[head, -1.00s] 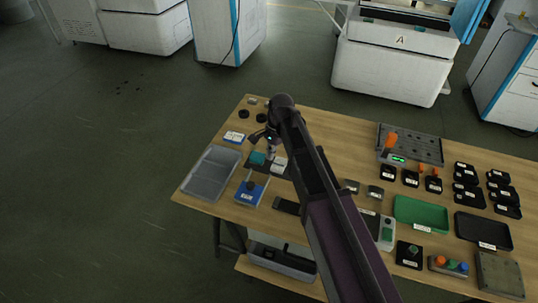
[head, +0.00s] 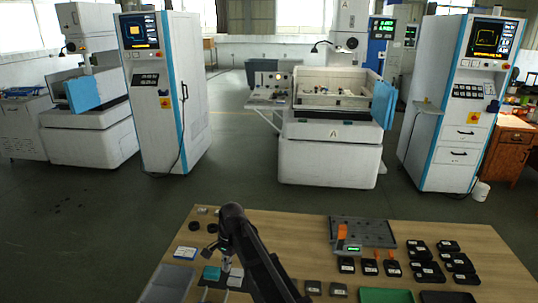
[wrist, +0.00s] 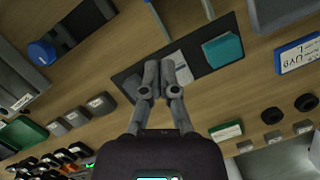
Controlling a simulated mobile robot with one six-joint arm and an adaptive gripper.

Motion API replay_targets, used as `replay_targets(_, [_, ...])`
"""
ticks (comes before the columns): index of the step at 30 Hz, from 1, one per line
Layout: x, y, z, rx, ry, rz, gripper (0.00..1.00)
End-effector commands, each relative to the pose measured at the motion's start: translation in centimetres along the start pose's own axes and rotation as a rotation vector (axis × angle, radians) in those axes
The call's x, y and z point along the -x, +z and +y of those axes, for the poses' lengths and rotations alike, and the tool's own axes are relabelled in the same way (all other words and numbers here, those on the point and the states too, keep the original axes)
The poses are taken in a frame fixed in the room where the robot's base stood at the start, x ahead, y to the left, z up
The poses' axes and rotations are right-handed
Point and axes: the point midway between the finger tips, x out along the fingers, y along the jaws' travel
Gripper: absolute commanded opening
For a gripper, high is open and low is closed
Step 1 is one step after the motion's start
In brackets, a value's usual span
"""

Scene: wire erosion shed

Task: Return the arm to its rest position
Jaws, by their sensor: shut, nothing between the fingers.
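My arm reaches over the wooden table (head: 300,235) in the head view, with my gripper (head: 226,264) low over the near left part. In the wrist view my gripper (wrist: 158,68) has its two fingers together, with nothing between them. Below the fingers is a dark mat (wrist: 130,78) with a teal block (wrist: 222,50) and a pale grey block (wrist: 181,70), partly hidden by the fingers. The teal block (head: 211,274) and the pale block (head: 235,279) also show in the head view, close beside my gripper. Whether the fingers touch anything is unclear.
A slotted grey tray (head: 362,231) and several black holders (head: 425,269) fill the right side. Machine A (head: 331,150) stands beyond the table, across open floor.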

Motion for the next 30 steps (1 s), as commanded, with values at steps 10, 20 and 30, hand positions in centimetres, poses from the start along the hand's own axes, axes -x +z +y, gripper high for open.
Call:
replay_targets(10, [0.8, -4.0, 7.6, 0.108, -0.016, 0.052, 0.0])
replay_targets(20, [1.7, -8.3, 19.1, 0.289, -0.008, 0.139, 0.0])
replay_targets(30, [2.0, -10.1, 30.0, 0.467, 0.041, 0.212, 0.0])
